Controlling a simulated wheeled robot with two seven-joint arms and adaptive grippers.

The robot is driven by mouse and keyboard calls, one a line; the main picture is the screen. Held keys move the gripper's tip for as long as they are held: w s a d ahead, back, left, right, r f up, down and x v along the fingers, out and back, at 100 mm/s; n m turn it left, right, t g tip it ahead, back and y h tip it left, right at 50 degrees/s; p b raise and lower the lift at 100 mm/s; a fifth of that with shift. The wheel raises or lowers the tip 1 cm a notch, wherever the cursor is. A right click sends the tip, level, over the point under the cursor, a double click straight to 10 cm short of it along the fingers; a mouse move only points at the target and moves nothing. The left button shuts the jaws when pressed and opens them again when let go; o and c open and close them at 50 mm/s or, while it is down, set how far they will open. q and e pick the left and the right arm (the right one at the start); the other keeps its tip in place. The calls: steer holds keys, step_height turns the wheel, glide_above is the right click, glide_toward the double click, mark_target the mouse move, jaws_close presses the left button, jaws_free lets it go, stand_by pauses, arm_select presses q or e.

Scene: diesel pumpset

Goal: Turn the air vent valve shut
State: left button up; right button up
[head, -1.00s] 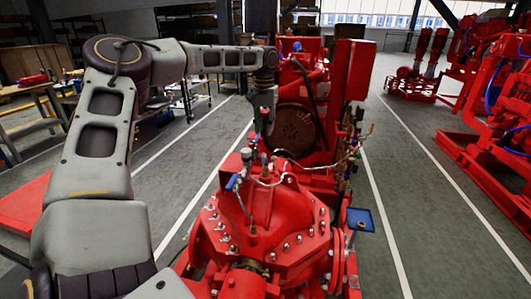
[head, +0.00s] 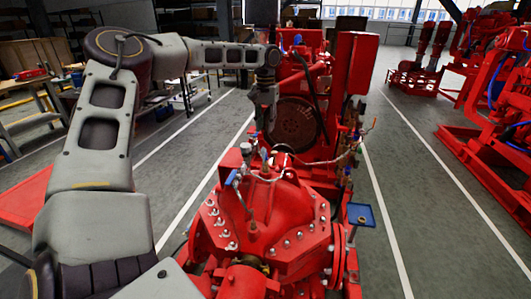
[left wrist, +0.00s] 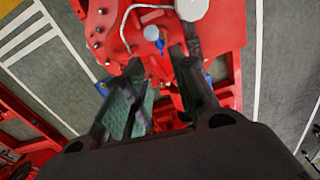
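The red pump casing (head: 275,215) carries a small cluster of fittings and bent pipes on top. A small valve with a blue handle (head: 231,178) sits there; I cannot be sure which fitting is the air vent valve. My left gripper (head: 266,122) hangs pointing down behind and above this cluster. In the left wrist view, its two dark fingers (left wrist: 156,62) are spread apart with nothing held. A blue lever under a grey round cap (left wrist: 152,33) shows beyond the fingertips, apart from them. My right gripper is not in view.
The red engine with its round dark disc (head: 294,122) stands behind the casing. A blue tray (head: 361,215) is on the right side. Other red pumpsets (head: 500,100) stand at the right, and a workbench (head: 35,105) is at the left. Grey floor lies on both sides.

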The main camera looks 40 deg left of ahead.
arm_select(q)
steer(key=b, duration=0.1)
glide_above(265, 157)
steer(key=w, duration=0.1)
steer(key=f, duration=0.4)
steer(key=a+f, duration=0.1)
steer(key=f, duration=0.2)
steer(key=shift+w, duration=0.1)
step_height(265, 157, down, 3)
steer(key=shift+f, duration=1)
jaws_close()
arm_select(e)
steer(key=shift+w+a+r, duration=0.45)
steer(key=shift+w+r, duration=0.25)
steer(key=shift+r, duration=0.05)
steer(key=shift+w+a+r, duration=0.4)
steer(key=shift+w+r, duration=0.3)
